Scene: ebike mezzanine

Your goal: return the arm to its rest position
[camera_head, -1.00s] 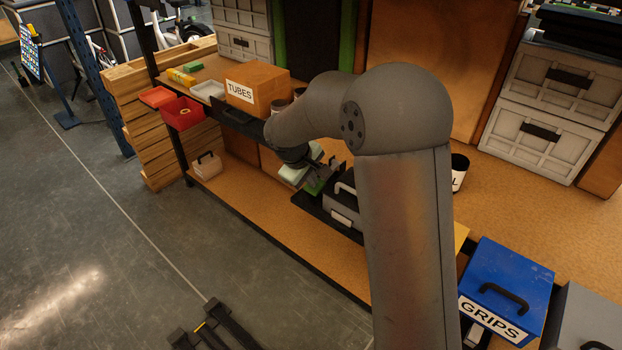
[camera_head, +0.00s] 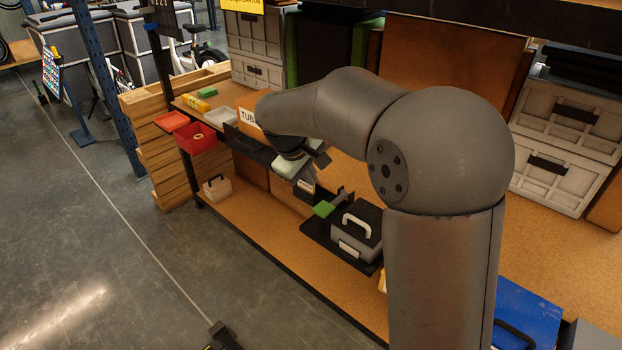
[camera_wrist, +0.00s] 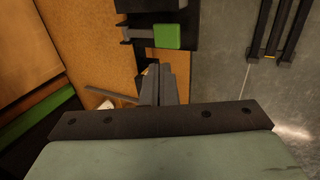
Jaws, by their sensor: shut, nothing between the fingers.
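My arm bends over the shelf in the head view, with its large grey elbow right of the middle and its forearm reaching left. My gripper (camera_head: 306,186) hangs from the wrist, partly hidden by it, above the wooden shelf and left of the black tray. In the wrist view my gripper (camera_wrist: 159,84) points away from the camera, its two grey fingers together and empty. A green block (camera_wrist: 167,36) lies beyond the fingertips and apart from them. The same green block (camera_head: 323,209) shows on the tray's left part in the head view.
The black tray (camera_head: 318,232) holds a grey case (camera_head: 356,232) with a pale handle. A red bin (camera_head: 196,138), a TUBES box (camera_head: 247,117) and a white tray (camera_head: 220,117) stand left. A blue box (camera_head: 525,312) is at lower right. Open floor (camera_head: 80,230) lies left.

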